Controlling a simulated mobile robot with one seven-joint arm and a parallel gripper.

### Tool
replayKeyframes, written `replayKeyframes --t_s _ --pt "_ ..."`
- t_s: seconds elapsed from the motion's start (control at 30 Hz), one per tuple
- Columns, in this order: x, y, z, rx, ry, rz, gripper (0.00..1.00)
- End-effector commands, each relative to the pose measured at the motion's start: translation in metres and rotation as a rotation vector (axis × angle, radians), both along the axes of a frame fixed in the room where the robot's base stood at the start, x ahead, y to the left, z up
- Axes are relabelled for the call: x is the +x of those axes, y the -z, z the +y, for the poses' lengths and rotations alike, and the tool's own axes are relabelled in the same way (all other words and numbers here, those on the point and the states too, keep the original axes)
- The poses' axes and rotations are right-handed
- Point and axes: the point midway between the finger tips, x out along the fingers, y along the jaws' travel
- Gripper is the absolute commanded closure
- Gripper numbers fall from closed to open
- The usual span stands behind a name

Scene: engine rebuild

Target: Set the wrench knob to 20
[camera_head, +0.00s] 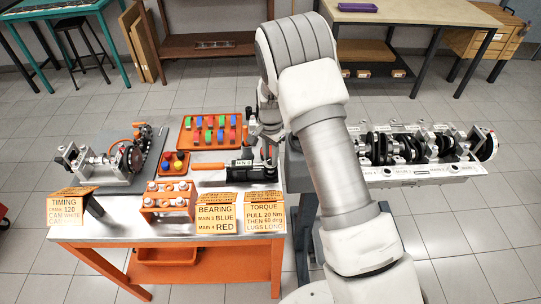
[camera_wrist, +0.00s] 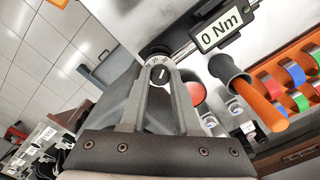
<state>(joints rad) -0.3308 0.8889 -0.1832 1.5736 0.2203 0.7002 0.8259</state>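The torque wrench (camera_head: 240,168) lies on the workbench in the head view, with an orange handle and a small display. In the wrist view its display (camera_wrist: 219,30) reads 0 Nm. A round knob with a pale numbered dial (camera_wrist: 159,74) shows between the tips of my gripper (camera_wrist: 159,80). The fingers stand apart on either side of the dial; I cannot tell whether they press on it. In the head view my gripper (camera_head: 262,128) is low over the wrench's right end, and my arm partly hides that area.
An orange tray of coloured pieces (camera_head: 213,148) lies behind the wrench. A small orange tray (camera_head: 164,164) and an orange rack (camera_head: 154,207) are to its left. The torque card (camera_head: 264,217) stands at the bench front. An engine block (camera_head: 415,173) is right of my arm.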

Motion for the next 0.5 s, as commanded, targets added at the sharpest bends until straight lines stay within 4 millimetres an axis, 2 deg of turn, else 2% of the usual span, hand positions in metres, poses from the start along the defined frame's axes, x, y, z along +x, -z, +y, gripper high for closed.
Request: replayKeyframes --t_s 0.03,0.1,0.5 --pt "0.0001 -0.0002 0.0001 0.0 0.0 0.0 0.92" --pt "0.0001 -0.0002 0.0001 0.0 0.0 0.0 1.0" --pt "0.0001 0.0007 0.0001 0.001 -0.033 -0.001 1.0"
